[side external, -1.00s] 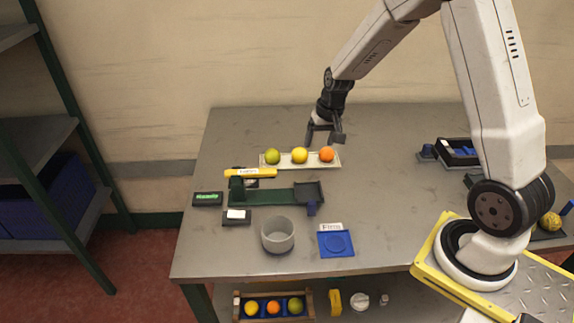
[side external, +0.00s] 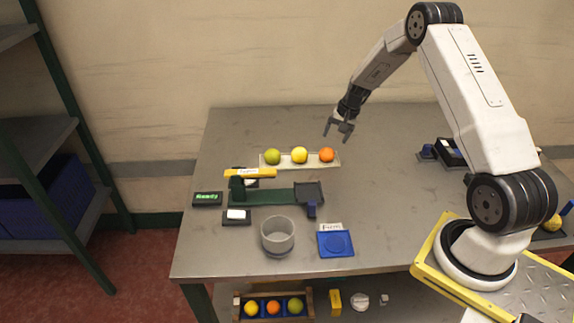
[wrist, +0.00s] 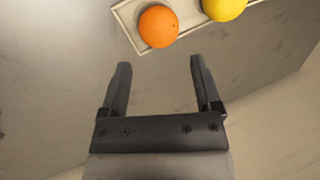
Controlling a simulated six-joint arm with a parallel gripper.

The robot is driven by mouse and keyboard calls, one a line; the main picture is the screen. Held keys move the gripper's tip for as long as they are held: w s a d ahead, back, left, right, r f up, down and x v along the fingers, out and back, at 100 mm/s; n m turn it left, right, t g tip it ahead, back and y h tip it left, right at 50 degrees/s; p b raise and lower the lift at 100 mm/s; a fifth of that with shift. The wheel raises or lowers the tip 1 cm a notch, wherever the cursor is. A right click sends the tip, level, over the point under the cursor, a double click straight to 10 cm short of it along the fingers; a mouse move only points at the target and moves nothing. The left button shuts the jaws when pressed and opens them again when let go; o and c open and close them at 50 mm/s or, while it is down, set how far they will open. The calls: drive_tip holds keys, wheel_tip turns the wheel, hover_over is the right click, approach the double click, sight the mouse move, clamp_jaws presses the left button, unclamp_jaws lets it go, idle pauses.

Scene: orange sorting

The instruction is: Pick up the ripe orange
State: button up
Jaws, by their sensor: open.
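The ripe orange (side external: 327,155) sits at the right end of a pale tray (side external: 314,164), beside a yellow fruit (side external: 299,155) and a green fruit (side external: 272,157). My gripper (side external: 338,134) is open and empty, above and slightly behind the orange in the side view. In the wrist view, the orange (wrist: 158,27) lies beyond my open fingertips (wrist: 160,62), roughly centred between them and apart from them. The yellow fruit (wrist: 224,6) is partly cut off at the top of that view.
A green device with a yellow bar (side external: 250,173) stands in front of the tray. A grey cup (side external: 278,237) and a blue pad labelled Firm (side external: 336,243) are near the front. Black bins (side external: 452,152) stand at the right. The table behind the tray is clear.

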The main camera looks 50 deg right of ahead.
sight(329, 149)
drive_tip(key=shift+x, duration=1.2)
drive_tip(key=shift+f, duration=0.1)
drive_tip(key=shift+x, duration=2.5)
drive_tip(key=c, duration=0.9)
drive_tip(key=shift+c, duration=0.2)
drive_tip(key=shift+r, duration=0.2)
